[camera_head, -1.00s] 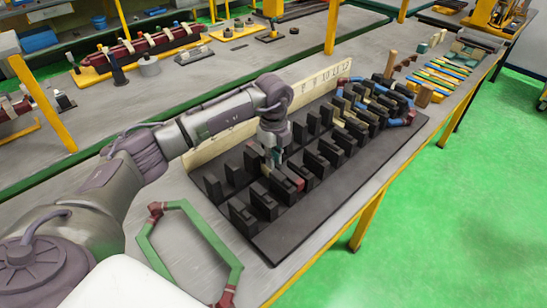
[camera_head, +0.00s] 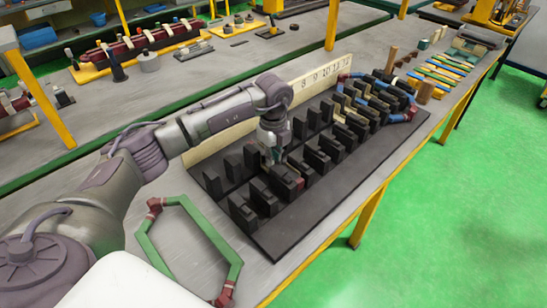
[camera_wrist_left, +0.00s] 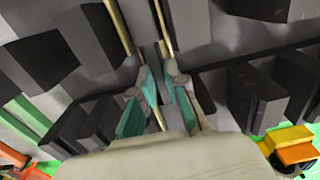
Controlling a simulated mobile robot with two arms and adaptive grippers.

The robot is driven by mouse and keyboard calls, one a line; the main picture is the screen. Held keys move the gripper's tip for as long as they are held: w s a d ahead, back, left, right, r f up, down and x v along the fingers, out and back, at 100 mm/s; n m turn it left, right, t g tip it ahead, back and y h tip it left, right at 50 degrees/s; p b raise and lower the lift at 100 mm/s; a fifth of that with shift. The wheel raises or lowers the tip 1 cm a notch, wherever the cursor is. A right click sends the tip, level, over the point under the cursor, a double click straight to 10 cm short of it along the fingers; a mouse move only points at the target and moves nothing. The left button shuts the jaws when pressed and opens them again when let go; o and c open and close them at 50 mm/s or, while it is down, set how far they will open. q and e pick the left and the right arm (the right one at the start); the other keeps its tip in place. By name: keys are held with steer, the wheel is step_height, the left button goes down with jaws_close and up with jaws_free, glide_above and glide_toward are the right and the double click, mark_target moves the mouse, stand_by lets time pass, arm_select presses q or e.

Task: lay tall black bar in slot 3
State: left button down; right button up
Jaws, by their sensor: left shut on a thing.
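My left gripper (camera_head: 270,162) is low among the black blocks of the dark slotted stator block (camera_head: 300,225), toward its near left part. In the left wrist view the teal-padded fingers (camera_wrist_left: 158,82) are close together, shut on a narrow dark piece (camera_wrist_left: 172,117) that I take to be the tall black bar. Most of the bar is hidden by the fingers, and I cannot tell how deep it sits. Thin brass-coloured strips (camera_wrist_left: 163,22) run beyond the fingertips between dark teeth. The number board (camera_head: 322,75) shows 8 to 12; the mark for slot 3 is hidden behind my arm.
A green coil with dark red corners (camera_head: 195,238) lies on the bench left of the stator block. Blue and cream coils (camera_head: 385,105) fill the far slots. Yellow and blue strips (camera_head: 438,75) lie farther back. Black blocks crowd both sides of the gripper.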

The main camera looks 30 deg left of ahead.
arm_select(q)
steer(key=shift+f, duration=0.4)
stand_by(0.4)
steer(key=c, duration=1.1)
jaws_free()
steer(key=shift+r, duration=0.2)
steer(key=shift+r+p, duration=0.4)
steer(key=shift+r, duration=0.2)
step_height(320, 180, up, 8)
steer(key=p, duration=0.5)
steer(key=shift+f, duration=0.2)
